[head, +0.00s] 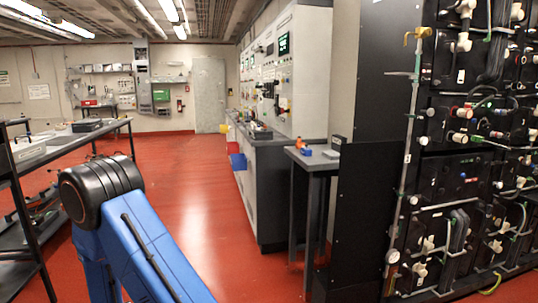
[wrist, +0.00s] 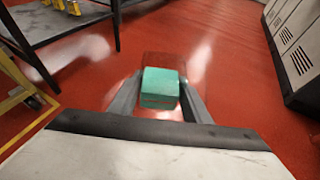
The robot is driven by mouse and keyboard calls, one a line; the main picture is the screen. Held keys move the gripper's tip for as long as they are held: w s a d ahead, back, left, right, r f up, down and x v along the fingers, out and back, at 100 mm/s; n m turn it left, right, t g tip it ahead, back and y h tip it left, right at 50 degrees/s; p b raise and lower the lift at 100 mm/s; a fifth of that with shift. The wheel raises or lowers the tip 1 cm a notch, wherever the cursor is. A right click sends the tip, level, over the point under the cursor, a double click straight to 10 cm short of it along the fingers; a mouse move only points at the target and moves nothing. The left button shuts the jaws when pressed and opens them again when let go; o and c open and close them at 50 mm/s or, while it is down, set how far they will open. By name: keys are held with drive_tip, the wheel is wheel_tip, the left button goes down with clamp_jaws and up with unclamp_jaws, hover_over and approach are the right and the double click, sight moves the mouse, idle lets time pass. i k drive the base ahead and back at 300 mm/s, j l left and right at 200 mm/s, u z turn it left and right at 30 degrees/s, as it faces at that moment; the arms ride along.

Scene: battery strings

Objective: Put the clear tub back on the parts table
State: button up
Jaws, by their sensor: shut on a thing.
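My gripper (wrist: 160,104) shows in the wrist view, its two grey fingers closed on either side of a see-through tub (wrist: 160,60). A green block (wrist: 161,83) shows in or through the tub; I cannot tell which. The tub is held over red floor. The head view shows my blue arm but neither my gripper nor the tub. A small grey table (head: 318,163) with blue and orange items stands right of centre, and a long dark bench (head: 62,140) stands at left. I cannot tell which is the parts table.
In the wrist view, a dark table (wrist: 72,24) with yellow things is at upper left, a yellow wheeled frame (wrist: 22,100) at left, and a grey cabinet (wrist: 298,50) at right. A tall battery rack (head: 465,150) fills the head view's right. The red aisle (head: 185,180) is open.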

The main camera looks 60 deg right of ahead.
sight(318, 159)
drive_tip(key=i+z, duration=0.1)
drive_tip(key=z, duration=0.35)
drive_tip(key=i+z, duration=0.1)
drive_tip(key=z, duration=0.35)
drive_tip(key=i+z, duration=0.1)
drive_tip(key=z, duration=0.4)
